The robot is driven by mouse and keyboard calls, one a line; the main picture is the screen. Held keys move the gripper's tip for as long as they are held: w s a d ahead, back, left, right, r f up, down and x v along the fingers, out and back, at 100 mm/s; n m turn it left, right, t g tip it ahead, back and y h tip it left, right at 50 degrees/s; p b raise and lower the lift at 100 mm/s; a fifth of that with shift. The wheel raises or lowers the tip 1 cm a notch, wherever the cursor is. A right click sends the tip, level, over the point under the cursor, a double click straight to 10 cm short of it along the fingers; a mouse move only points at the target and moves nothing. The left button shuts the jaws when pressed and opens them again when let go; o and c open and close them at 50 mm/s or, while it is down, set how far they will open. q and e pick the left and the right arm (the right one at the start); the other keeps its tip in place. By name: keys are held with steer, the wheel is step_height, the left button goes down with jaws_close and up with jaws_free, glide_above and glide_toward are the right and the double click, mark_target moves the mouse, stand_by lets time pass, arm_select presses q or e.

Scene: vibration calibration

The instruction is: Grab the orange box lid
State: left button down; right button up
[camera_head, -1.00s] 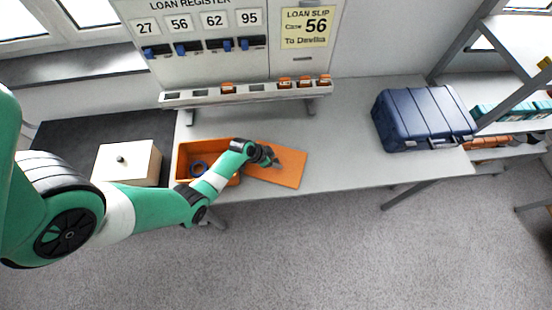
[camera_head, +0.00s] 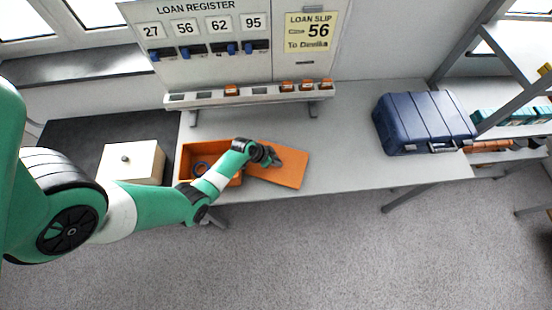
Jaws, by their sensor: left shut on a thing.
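The orange box lid (camera_head: 292,170) is a flat orange plate at the right side of the open orange box (camera_head: 190,158) on the grey table. The fingers and the wrist hide part of the lid and the box's right side. I cannot tell whether the lid is lifted off the table. My right gripper is not in view.
A dark blue case (camera_head: 424,122) stands at the table's right. A cream box (camera_head: 133,163) with a dark knob is at the left. A rail (camera_head: 262,92) with small orange pieces runs along the back under the loan register board (camera_head: 205,35). The table between lid and case is clear.

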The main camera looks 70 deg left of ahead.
arm_select(q)
step_height(320, 180, up, 2)
steer(key=shift+r+p, duration=0.1)
steer(key=shift+p, duration=0.45)
steer(key=shift+s+d+r, duration=0.1)
steer(key=shift+d, duration=0.15)
steer(key=s+d+p, duration=0.1)
steer(key=s+d, duration=0.1)
steer(key=d, duration=0.6)
steer(key=s+d, duration=0.2)
steer(key=d, duration=0.6)
steer(key=shift+s+d+f+p, duration=0.25)
steer(key=shift+s+d+p, duration=0.05)
steer(key=shift+d+p, duration=0.1)
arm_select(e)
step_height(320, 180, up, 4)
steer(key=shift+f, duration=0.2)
